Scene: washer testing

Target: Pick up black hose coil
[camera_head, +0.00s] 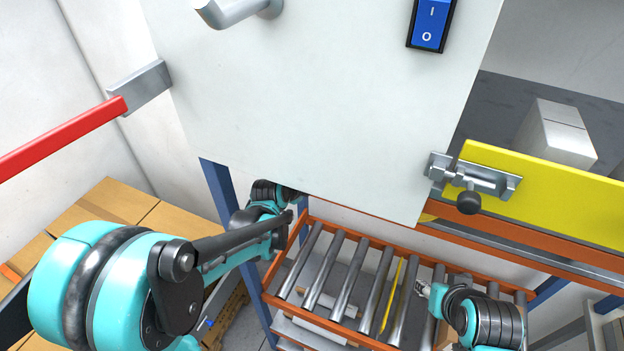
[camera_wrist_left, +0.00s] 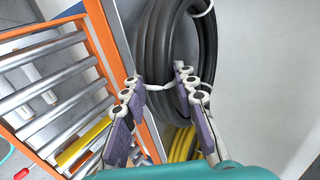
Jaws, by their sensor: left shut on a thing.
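The black hose coil (camera_wrist_left: 155,40) shows in the left wrist view, with white ties around it. My left gripper (camera_wrist_left: 160,78) is shut on the coil, its two fingers on either side of a tied part. In the head view my left forearm reaches behind the light grey panel, which hides the left gripper and the coil. My right gripper (camera_head: 421,288) is over the roller rack at the lower right of the head view, seen too small to tell whether it is open or shut.
A yellow hose coil (camera_wrist_left: 183,145) is just below the black one. The orange-framed roller rack (camera_head: 268,297) carries a yellow strip (camera_head: 392,295). The large grey panel (camera_head: 320,100) hangs in front, with a latch (camera_head: 470,180). Cardboard boxes (camera_head: 115,203) stand at left.

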